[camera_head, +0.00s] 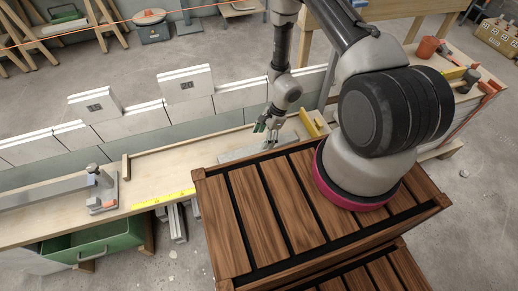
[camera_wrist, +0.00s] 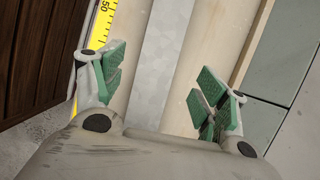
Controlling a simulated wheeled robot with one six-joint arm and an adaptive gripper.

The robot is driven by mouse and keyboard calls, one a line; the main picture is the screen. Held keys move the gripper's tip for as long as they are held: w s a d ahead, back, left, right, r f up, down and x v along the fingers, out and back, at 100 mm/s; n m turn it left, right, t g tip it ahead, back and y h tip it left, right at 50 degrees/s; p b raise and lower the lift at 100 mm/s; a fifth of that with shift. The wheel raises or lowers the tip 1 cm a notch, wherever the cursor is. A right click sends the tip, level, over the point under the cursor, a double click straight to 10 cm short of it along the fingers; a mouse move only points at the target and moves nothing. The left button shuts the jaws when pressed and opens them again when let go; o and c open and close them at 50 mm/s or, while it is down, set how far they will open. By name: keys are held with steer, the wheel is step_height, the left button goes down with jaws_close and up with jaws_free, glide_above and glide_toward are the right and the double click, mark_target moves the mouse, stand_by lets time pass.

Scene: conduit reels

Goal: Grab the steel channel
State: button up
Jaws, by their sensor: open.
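The steel channel (camera_head: 240,153) is a flat grey bar lying on the wooden workbench, partly hidden in the head view by my gripper. In the wrist view the steel channel (camera_wrist: 160,55) runs lengthwise between my fingers. My gripper (camera_head: 267,126) is above the bench at the channel. It also shows in the wrist view (camera_wrist: 163,88), with its green-padded fingers wide apart, one on each side of the channel, and nothing held. I cannot tell how high the fingertips are above the bench.
A wooden slatted crate (camera_head: 265,205) stands close in front of the bench. White blocks (camera_head: 190,85) stand along the bench's back. A yellow measuring strip (camera_head: 164,200) lies on the front edge. A long grey bar with a clamp (camera_head: 103,185) is at left. A yellow piece (camera_head: 309,122) is right of the gripper.

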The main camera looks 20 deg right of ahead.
mark_target(259, 147)
steer(key=x, duration=0.5)
steer(key=shift+d+f, duration=0.1)
steer(key=shift+f, duration=0.05)
steer(key=c, duration=1.6)
